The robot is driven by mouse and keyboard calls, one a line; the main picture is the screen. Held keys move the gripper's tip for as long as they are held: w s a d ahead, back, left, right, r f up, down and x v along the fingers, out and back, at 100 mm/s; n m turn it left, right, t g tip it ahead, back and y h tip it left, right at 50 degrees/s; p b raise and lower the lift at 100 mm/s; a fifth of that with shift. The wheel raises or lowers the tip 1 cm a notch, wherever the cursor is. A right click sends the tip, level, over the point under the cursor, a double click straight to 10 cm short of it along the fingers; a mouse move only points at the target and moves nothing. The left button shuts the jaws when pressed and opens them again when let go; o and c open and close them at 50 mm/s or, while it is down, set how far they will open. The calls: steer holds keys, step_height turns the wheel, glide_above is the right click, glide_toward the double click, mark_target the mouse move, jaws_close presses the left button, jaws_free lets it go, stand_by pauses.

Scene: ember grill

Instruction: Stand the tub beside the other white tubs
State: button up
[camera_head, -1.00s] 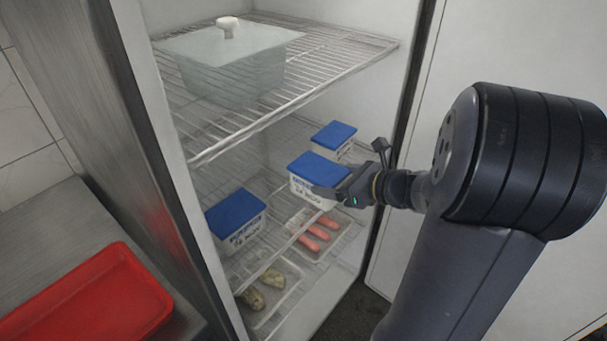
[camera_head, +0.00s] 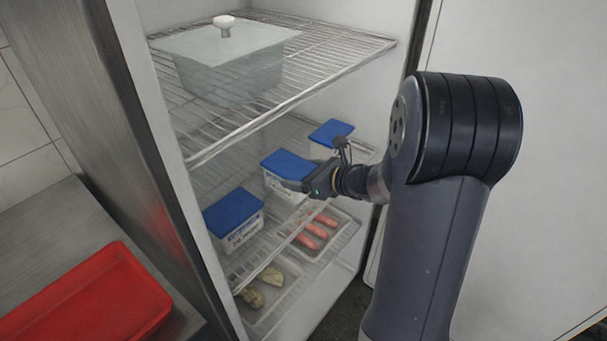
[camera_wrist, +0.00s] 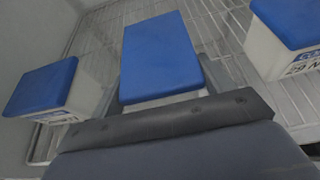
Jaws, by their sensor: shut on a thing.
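My gripper (camera_head: 300,186) is shut on a white tub with a blue lid (camera_head: 288,163), inside the open fridge. In the wrist view the held tub's lid (camera_wrist: 160,52) lies straight ahead, beyond the dark gripper body. Another white, blue-lidded tub (camera_head: 234,218) with dark lettering stands to its left and nearer on the lower wire shelf. A third such tub (camera_head: 331,132) is behind and to the right, partly hidden by my wrist. The held tub is between them, with gaps on both sides. Whether its base touches the shelf I cannot tell.
An upper wire shelf (camera_head: 330,62) carries a translucent lidded container (camera_head: 228,65) above the tubs. Below, one tray holds pink sausages (camera_head: 315,232) and another yellowish pieces (camera_head: 262,288). A red tray (camera_head: 85,305) lies on the counter outside, left.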

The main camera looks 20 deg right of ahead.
steer(key=o, duration=1.3)
steer(key=shift+f, duration=0.15)
steer(key=shift+o, duration=0.2)
steer(key=shift+r, duration=0.25)
steer(key=v, duration=1.2)
